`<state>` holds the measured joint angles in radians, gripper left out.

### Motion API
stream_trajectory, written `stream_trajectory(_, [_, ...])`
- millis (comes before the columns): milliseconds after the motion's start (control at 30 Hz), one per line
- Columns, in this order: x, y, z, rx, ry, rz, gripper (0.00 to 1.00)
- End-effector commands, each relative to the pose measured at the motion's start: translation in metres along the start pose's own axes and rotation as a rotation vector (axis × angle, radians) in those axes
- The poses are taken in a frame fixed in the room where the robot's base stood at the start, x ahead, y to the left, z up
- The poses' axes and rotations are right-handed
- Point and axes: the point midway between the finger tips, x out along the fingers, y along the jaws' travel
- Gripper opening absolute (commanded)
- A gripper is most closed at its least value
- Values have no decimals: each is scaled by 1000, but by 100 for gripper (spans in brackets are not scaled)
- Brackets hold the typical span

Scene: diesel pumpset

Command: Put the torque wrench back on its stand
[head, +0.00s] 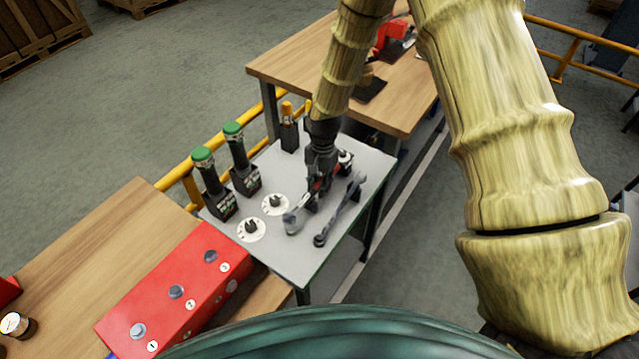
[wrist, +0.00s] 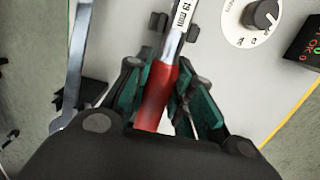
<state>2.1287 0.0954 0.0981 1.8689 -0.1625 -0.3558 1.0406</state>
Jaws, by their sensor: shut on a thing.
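The torque wrench has a red grip and a bright steel shaft marked "19 mm" (wrist: 158,97). In the head view its silver end (head: 292,219) points to the lower left over the small grey table. My gripper (wrist: 165,78) is shut on the red grip; in the head view the gripper (head: 318,188) reaches down over the table. Dark prongs of a stand (wrist: 160,22) show on both sides of the shaft in the wrist view. I cannot tell whether the shaft rests in them or hangs above. My gripper hides much of the stand in the head view.
A grey spanner (head: 342,212) lies to the right of the wrench. White dials (head: 251,229) and green-topped black holders (head: 211,185) stand to the left. A red box (head: 170,292) with knobs is at the lower left.

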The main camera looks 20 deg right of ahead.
Motion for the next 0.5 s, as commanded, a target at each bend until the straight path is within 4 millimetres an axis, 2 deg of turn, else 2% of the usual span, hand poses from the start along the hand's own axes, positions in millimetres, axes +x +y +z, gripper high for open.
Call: stream_trajectory(500, [7, -1, -1, 0, 1, -1, 0])
